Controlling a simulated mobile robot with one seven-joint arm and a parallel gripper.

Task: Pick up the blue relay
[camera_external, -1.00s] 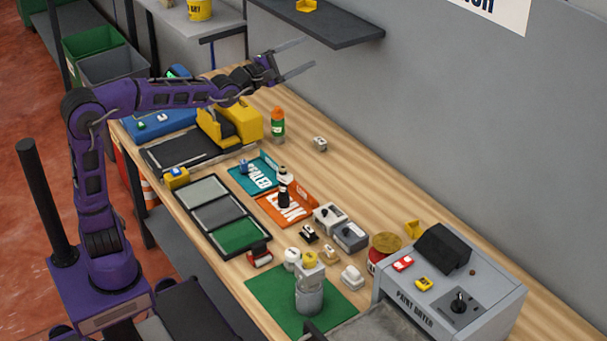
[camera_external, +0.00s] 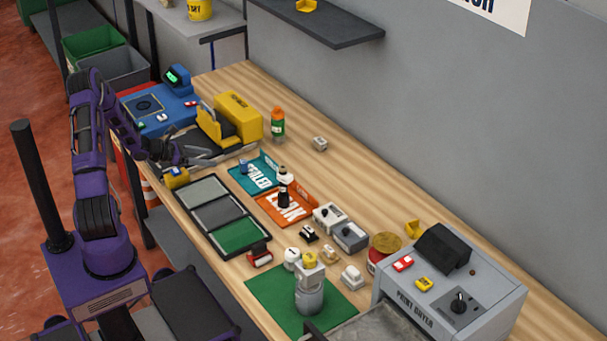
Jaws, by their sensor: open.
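A small blue block (camera_external: 243,167), which looks like the blue relay, sits on the teal tray (camera_external: 268,180) marked SEALED. Its finer shape is too small to tell. My gripper (camera_external: 208,155) is open, low over the dark belt of the yellow machine, to the left of the teal tray. Its fingers point right, toward the tray's side, and are apart from the blue block. No object shows between the fingers, though they are hard to pick out against the belt.
The yellow machine (camera_external: 238,107) stands behind my gripper, and a yellow block with a blue top (camera_external: 176,177) is in front. An orange tray (camera_external: 302,212) holding a dark bottle (camera_external: 283,196) adjoins the teal tray. Three framed pads (camera_external: 204,191) lie nearer. Bare wood lies by the wall.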

